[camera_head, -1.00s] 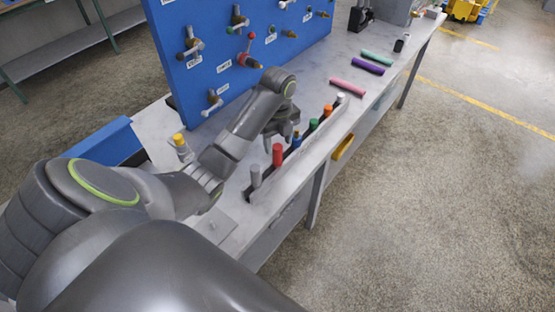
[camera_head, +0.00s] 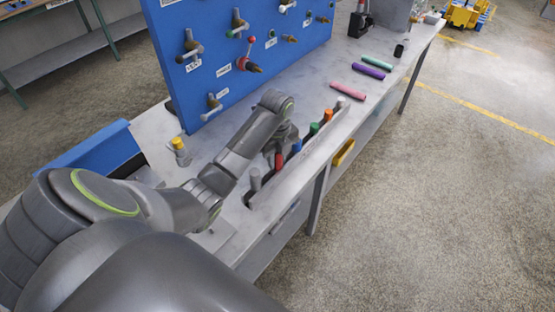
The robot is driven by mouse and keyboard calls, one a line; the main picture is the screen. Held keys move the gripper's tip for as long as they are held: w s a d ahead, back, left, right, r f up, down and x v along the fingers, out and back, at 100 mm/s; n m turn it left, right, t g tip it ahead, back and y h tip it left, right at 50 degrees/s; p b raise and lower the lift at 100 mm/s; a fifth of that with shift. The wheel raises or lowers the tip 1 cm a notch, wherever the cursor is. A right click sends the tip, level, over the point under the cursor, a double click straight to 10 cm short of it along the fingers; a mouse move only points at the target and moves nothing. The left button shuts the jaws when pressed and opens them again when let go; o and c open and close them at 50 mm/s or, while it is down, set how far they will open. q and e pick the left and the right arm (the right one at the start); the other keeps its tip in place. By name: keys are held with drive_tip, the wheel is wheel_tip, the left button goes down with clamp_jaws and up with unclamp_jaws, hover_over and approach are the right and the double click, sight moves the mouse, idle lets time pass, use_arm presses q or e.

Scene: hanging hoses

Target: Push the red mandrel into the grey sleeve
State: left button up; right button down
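The red mandrel (camera_head: 279,161) stands upright in the row of coloured mandrels along the bench's front edge. My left gripper (camera_head: 284,146) is low over the row, right at the red mandrel and covering its upper part. Its fingers are small and partly hidden by the wrist, so I cannot tell whether they are open or touch the mandrel. Pink (camera_head: 347,90), purple (camera_head: 369,71) and green (camera_head: 378,61) sleeves lie on the far part of the bench. I cannot make out a grey sleeve. My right gripper is not in view.
Grey (camera_head: 255,180), blue (camera_head: 297,146), orange (camera_head: 314,129), green (camera_head: 327,115) and white (camera_head: 340,103) mandrels stand close by in the rack. A blue panel (camera_head: 225,50) with fittings rises behind the bench. A yellow-capped fitting (camera_head: 180,148) stands near my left arm.

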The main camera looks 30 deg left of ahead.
use_arm(q)
drive_tip(key=c, duration=0.4)
drive_tip(key=shift+r, duration=0.1)
